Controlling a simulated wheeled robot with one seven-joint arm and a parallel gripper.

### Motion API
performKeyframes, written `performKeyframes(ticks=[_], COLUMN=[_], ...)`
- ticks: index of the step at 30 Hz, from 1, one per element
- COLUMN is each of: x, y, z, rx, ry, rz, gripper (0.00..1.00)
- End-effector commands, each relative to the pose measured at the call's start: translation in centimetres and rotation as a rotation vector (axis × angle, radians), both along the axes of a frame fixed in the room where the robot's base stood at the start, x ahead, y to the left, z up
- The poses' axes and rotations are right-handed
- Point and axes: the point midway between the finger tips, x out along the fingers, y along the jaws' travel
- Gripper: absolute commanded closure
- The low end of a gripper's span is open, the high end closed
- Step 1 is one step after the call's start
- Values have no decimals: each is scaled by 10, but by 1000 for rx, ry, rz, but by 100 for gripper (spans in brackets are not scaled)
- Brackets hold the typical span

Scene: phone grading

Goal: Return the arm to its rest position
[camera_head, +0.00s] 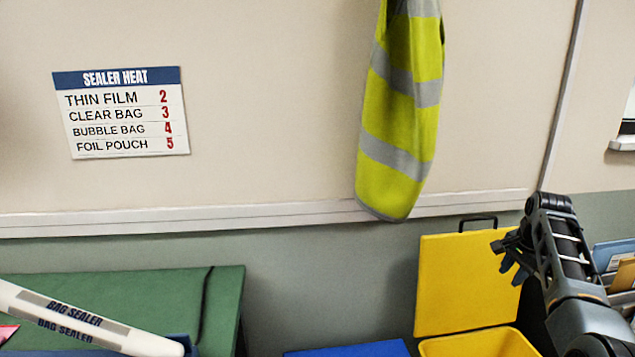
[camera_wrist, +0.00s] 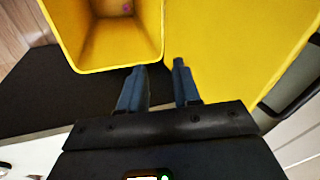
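My arm rises at the right of the head view, and my gripper (camera_head: 506,259) shows in front of the yellow lid, partly hidden by the arm. In the wrist view my gripper (camera_wrist: 157,72) has its two dark blue fingers apart, with nothing between them. The fingertips are close to the rim of the yellow bin (camera_wrist: 108,68), which also shows at the bottom of the head view (camera_head: 480,345). The raised yellow lid (camera_head: 440,285) stands behind the bin.
A bag sealer (camera_head: 75,318) and a green surface (camera_head: 150,300) are at the lower left. A blue surface (camera_head: 355,350) lies left of the bin. Folders (camera_head: 615,255) stand right of my arm. A hi-vis vest (camera_head: 400,110) and a sealer heat sign (camera_head: 122,113) hang on the wall.

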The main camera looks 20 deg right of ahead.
Motion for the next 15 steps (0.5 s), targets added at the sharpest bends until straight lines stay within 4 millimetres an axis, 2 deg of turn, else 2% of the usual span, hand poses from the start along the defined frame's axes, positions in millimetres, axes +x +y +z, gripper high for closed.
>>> performKeyframes(ticks=[1, 6, 9, 15], x=[-3, -16, -28, -61], y=[13, 57, 85, 145], z=[-21, -85, -117, -166], rx=[-18, -116, -175, -295], ry=[-1, -30, -51, -94], rz=[28, 142, 214, 365], gripper=[68, 68, 68, 68])
